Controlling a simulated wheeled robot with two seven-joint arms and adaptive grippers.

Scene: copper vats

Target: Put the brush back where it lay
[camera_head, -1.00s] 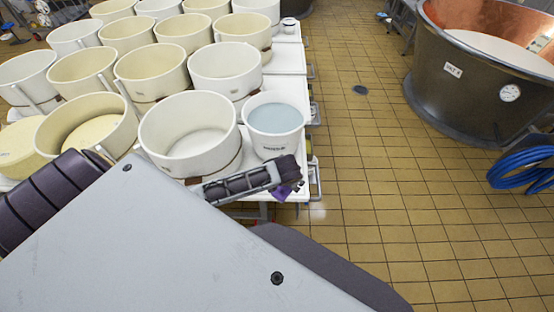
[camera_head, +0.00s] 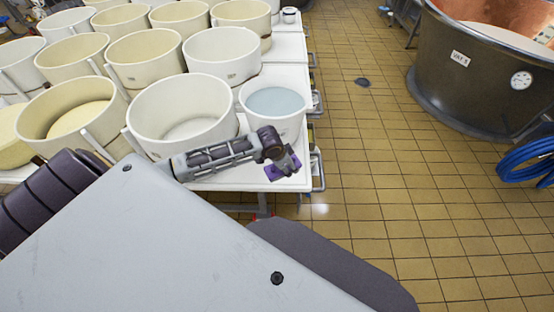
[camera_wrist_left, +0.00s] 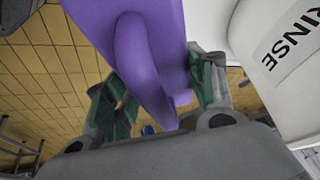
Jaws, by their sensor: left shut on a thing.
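The brush (camera_wrist_left: 150,50) is purple and fills the upper middle of the left wrist view. My left gripper (camera_wrist_left: 160,95) is shut on it, one green-padded finger on each side. In the head view my left gripper (camera_head: 285,163) is at the front right corner of the white table (camera_head: 232,181), in front of the rinse bucket. A small purple part of the brush (camera_head: 274,172) shows there; most of it is hidden by the gripper. The white bucket (camera_head: 271,124) holds pale water; its word RINSE (camera_wrist_left: 283,45) shows close beside the brush. My right gripper is not in view.
Several round white and cream moulds (camera_head: 182,112) crowd the table left of the bucket. A narrow bare strip of tabletop runs along its front edge. A copper vat (camera_head: 470,75) and a blue hose (camera_head: 527,163) stand at right.

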